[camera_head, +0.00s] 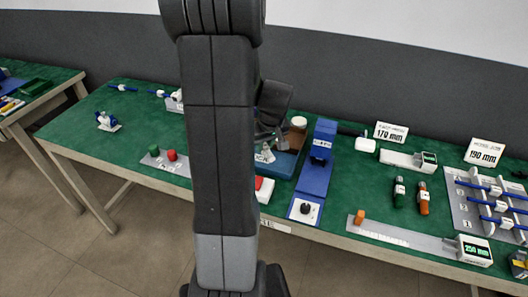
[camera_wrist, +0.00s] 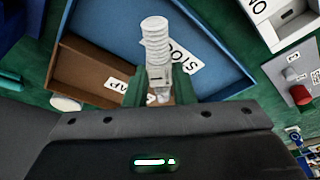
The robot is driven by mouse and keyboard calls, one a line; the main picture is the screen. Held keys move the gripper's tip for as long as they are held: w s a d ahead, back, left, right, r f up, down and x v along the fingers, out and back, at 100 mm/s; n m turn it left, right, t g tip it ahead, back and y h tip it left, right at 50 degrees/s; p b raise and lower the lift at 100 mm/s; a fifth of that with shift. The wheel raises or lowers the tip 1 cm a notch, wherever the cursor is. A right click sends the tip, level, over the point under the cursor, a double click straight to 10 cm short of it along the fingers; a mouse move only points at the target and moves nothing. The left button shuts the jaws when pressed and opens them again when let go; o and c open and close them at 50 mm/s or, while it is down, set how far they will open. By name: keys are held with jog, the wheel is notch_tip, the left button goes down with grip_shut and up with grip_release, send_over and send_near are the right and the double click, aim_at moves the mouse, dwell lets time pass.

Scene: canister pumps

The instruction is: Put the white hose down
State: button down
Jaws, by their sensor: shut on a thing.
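The white hose (camera_wrist: 156,42) is a short ribbed white piece in the wrist view, standing out from between the fingers of my gripper (camera_wrist: 159,88). My gripper is shut on its lower end, which is partly hidden by the fingers and the gripper body. The hose shows over a blue tray (camera_wrist: 215,38) with a label partly reading "STOC". Whether it touches the tray floor I cannot tell. In the head view my gripper (camera_head: 268,135) is over the blue tray (camera_head: 284,166), partly hidden by my arm, and the hose is too small to make out surely.
A brown box (camera_wrist: 88,72) with a partly hidden label is at the tray's left. A blue stand (camera_head: 316,173) is close right of the tray in the head view. Red and green buttons (camera_head: 171,155) are left of my arm. Green table surface (camera_head: 95,155) is clear at left.

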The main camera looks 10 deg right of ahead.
aim_at(266, 148)
jog(key=shift+f, duration=1.55)
jog(key=shift+f, duration=0.1)
jog(key=c, duration=1.2)
grip_release()
jog(key=shift+c, duration=0.2)
jog(key=shift+d+r, duration=0.1)
jog(key=shift+r, duration=0.5)
jog(key=v, duration=1.1)
jog(key=shift+s+p, duration=0.15)
jog(key=shift+p, duration=0.2)
